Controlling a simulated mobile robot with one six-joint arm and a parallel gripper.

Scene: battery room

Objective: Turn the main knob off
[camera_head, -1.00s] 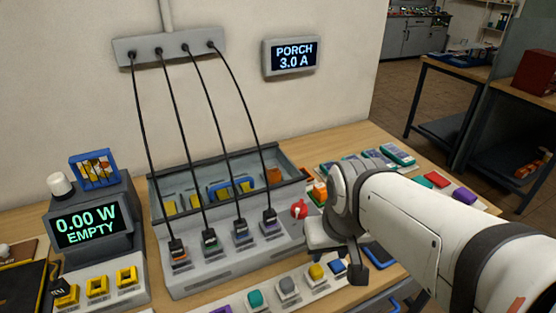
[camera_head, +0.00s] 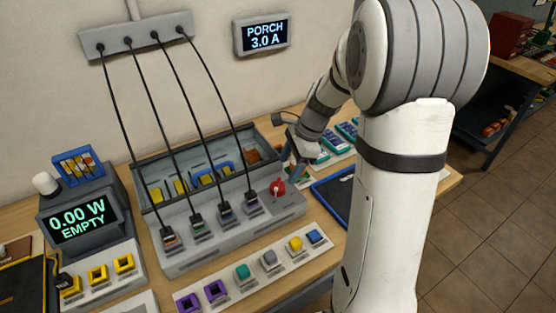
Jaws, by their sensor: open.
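The red knob (camera_head: 278,187) sits at the right end of the grey panel (camera_head: 200,250), right of the row of plugged-in cables. The wall display (camera_head: 263,35) reads "PORCH 3.0 A". My gripper (camera_head: 287,166) is open and points down just above and slightly right of the red knob. The fingers look small and partly blurred, and I cannot tell whether one touches the knob.
Black cables (camera_head: 170,110) hang from the wall strip to plugs in the panel. A grey tray (camera_head: 147,198) stands behind the panel. Coloured square parts (camera_head: 243,271) sit on a strip in front. A meter (camera_head: 77,222) at left reads "0.00 W EMPTY".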

